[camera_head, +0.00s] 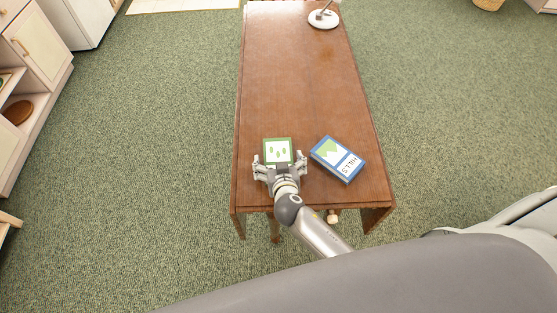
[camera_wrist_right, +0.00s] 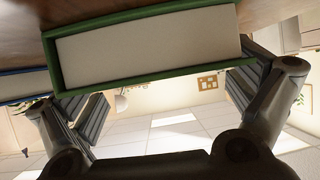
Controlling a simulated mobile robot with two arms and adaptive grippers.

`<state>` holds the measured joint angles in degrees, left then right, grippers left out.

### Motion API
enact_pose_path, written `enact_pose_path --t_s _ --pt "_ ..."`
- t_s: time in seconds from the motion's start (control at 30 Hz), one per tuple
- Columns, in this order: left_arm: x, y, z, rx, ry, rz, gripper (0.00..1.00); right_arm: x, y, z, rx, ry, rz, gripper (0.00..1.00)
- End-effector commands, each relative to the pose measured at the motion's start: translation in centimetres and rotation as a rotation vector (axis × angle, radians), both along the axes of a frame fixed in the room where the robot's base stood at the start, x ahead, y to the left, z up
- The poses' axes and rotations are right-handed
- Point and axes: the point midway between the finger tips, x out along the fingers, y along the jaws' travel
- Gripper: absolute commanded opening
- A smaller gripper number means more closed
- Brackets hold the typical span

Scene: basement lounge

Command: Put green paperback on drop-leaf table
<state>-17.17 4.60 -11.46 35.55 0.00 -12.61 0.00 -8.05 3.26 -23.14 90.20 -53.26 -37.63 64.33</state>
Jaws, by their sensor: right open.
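The green paperback (camera_head: 277,145) has a green cover with a white panel and small green marks. It lies on the near end of the brown drop-leaf table (camera_head: 290,70). My right gripper (camera_head: 280,163) is open at the book's near edge, with one finger on each side. In the right wrist view the green paperback (camera_wrist_right: 150,42) shows its pale page edge and green cover rim close up. The fingers of the right gripper (camera_wrist_right: 165,98) are spread apart there; whether they touch the book is unclear. My left gripper is not in view.
A blue book (camera_head: 338,159) lies just right of the green paperback, and its edge shows in the right wrist view (camera_wrist_right: 22,87). A white lamp base (camera_head: 323,19) stands at the table's far end. The middle of the table is clear. White cabinets (camera_head: 35,50) stand at left.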

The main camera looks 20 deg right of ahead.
Motion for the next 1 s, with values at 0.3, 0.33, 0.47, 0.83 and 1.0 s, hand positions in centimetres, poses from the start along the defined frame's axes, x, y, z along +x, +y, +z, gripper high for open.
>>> enact_pose_path --t_s 0.3,0.33,0.47,0.83,1.0 --pt "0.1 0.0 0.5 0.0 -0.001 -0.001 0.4 0.0 0.0 0.5 0.0 0.0 0.0 1.0" --pt "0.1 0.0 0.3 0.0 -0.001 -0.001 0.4 -0.3 0.1 0.3 0.001 0.001 0.0 1.0" --pt "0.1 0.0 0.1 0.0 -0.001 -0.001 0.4 -1.8 0.4 1.1 0.003 0.0 -0.001 1.0" --pt "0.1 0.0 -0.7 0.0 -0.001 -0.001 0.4 -7.9 1.4 4.4 0.002 0.002 -0.002 1.0" --pt "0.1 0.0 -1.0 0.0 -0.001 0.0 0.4 -9.7 1.8 5.4 0.001 0.001 0.0 1.0"
